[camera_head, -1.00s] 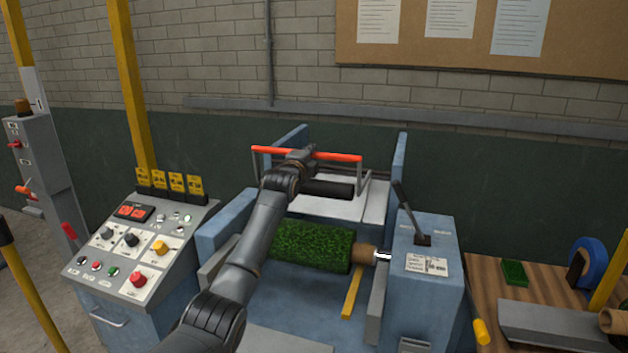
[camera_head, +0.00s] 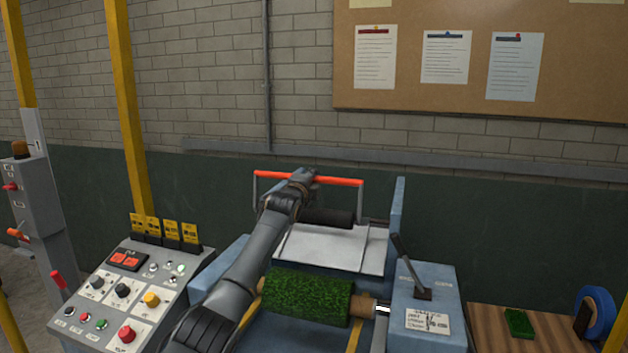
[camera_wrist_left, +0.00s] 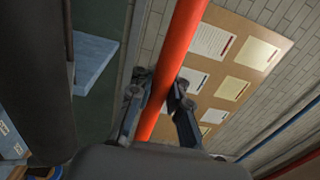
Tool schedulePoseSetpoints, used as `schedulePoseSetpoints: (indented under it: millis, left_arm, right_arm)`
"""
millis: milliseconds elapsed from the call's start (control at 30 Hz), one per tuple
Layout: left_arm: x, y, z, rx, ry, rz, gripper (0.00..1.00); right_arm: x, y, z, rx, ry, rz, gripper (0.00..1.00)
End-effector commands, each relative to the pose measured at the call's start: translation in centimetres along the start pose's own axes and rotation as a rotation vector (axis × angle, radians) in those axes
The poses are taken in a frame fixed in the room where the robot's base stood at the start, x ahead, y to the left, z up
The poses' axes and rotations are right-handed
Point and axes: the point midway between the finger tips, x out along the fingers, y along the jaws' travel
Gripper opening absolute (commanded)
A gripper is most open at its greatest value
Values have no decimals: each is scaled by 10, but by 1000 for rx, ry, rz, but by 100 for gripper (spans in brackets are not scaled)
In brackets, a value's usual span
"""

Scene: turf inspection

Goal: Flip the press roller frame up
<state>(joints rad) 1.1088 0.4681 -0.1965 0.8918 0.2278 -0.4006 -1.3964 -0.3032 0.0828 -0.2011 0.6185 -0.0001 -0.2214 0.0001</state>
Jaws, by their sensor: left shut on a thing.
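The press roller frame has a red top bar (camera_head: 335,181) on grey side arms, with a black roller (camera_head: 327,217) below it. It stands raised at the back of the blue machine. My left gripper (camera_head: 302,174) is at the left part of the red bar, and my arm hides some of the frame. In the left wrist view the red bar (camera_wrist_left: 175,60) passes between the fingers of my left gripper (camera_wrist_left: 157,95), which are shut on it. My right gripper is not in view.
A green turf roll (camera_head: 308,296) lies on the machine in front of the frame. A control panel (camera_head: 128,290) stands at left and a lever box (camera_head: 424,300) at right. The wall with a notice board (camera_head: 580,80) is behind.

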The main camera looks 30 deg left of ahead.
Motion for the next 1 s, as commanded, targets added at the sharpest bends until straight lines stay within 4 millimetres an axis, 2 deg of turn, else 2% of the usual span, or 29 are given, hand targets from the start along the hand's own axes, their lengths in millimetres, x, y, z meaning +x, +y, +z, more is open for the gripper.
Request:
schedulePoseSetpoints:
  millis: [33,67,100,167,200,633,767,1000]
  left_arm:
    - [0,-4,0,-1,1,-8,0]
    - [0,-4,0,-1,1,-8,18]
    - [0,-4,0,-1,1,-7,26]
    - [0,-3,0,-1,1,-6,39]
    - [0,-3,0,-1,1,-5,40]
    - [-6,1,0,1,1,0,40]
    - [-17,0,0,2,2,-1,40]
    - [-51,0,0,3,1,-3,40]
  right_arm:
    - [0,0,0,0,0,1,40]
    - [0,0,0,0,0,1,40]
    - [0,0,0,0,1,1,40]
    - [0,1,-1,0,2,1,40]
    - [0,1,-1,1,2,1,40]
    - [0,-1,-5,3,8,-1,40]
    - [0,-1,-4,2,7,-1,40]
    - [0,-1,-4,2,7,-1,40]
